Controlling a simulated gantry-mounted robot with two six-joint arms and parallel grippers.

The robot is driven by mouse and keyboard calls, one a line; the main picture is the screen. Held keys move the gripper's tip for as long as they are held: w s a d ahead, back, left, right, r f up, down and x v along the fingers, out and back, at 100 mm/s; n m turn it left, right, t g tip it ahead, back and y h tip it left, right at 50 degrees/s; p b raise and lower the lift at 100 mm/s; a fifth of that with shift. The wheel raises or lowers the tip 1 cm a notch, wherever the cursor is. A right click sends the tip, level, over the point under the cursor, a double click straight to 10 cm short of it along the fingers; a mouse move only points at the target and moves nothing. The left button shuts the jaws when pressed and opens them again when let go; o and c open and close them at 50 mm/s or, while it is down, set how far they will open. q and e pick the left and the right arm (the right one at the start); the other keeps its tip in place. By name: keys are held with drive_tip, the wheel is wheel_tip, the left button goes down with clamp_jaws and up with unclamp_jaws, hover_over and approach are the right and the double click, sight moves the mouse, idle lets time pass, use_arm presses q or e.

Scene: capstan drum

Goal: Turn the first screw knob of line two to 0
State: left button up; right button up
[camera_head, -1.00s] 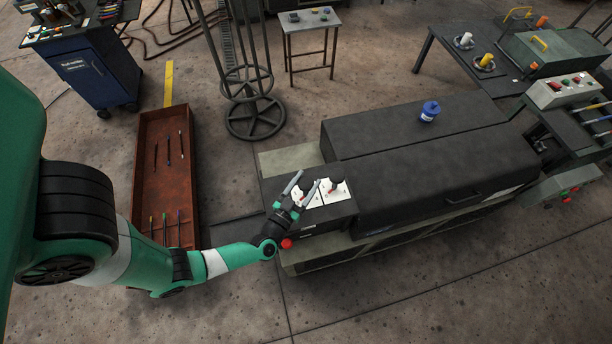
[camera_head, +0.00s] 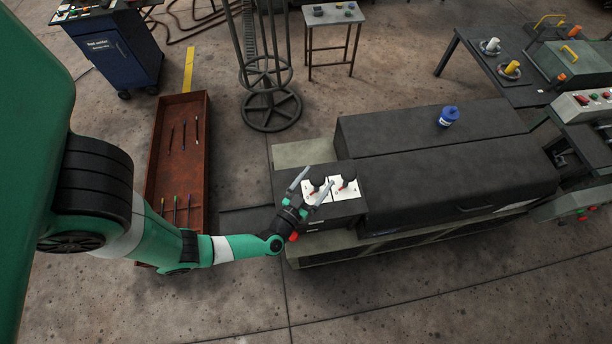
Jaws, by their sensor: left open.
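Two black knobs with red marks stand on white dial plates on top of the dark machine's left end. The left knob (camera_head: 318,180) sits on the left plate (camera_head: 312,192), close to my gripper's fingertips. The right knob (camera_head: 349,175) sits on the right plate (camera_head: 345,189), clear of the gripper. The dial figures are too small to read. My left gripper (camera_head: 313,182) is open, its two fingers spread around the left knob in this view; contact cannot be told. My right gripper is not in view.
A red button (camera_head: 293,237) is beside my wrist at the machine's front edge. A blue container (camera_head: 448,116) stands on the long dark machine cover (camera_head: 440,180). A rust-red tray (camera_head: 205,150) with rods lies on the floor at left.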

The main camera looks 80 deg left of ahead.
use_arm(q)
drive_tip(key=v, duration=1)
drive_tip(key=shift+s+d+p, duration=0.15)
drive_tip(key=shift+s+p, duration=0.15)
